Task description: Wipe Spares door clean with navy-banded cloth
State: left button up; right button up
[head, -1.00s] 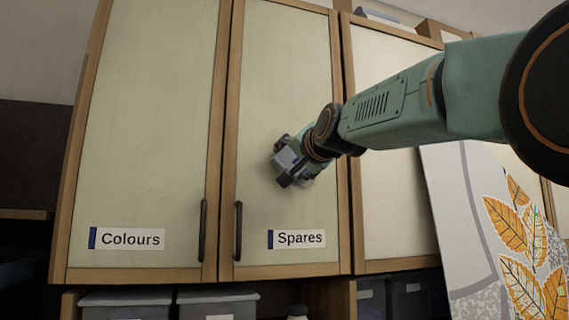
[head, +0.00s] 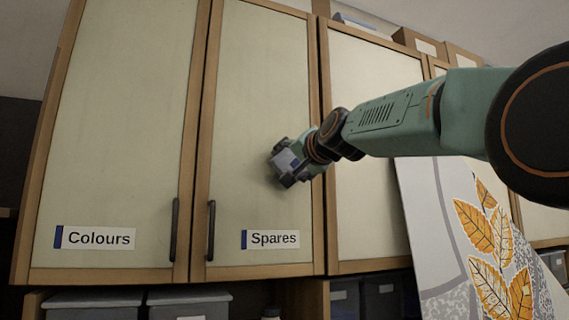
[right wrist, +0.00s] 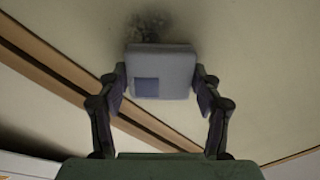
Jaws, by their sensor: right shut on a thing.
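The Spares door (head: 255,70) is a pale panel in a wooden frame, with its "Spares" label (head: 270,239) low down and a dark handle (head: 211,230) at its left edge. My right gripper (head: 290,164) is at the door's right half, above the label. It is shut on the folded cloth (right wrist: 160,60), a pale grey pad with a navy patch, held between both fingers at the door's face. In the right wrist view a dark smudge (right wrist: 150,25) shows on the panel just beyond the cloth. Part of the door is hidden by the gripper. My left gripper is not in view.
The Colours door (head: 115,110) is at the left, and another pale door (head: 370,210) is at the right behind my arm. A panel painted with orange leaves (head: 480,240) leans at the lower right. Grey bins (head: 190,302) stand below.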

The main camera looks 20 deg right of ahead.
aim_at(273, 161)
jog(key=shift+d, duration=1)
jog(key=shift+a+p, duration=0.6)
jog(key=shift+a, duration=1.25)
jog(key=shift+a+p, duration=0.3)
jog(key=shift+a, duration=0.25)
jog(key=shift+a+p, duration=0.3)
jog(key=shift+a, duration=1.2)
jog(key=shift+s+a, duration=0.1)
jog(key=shift+a, duration=1.2)
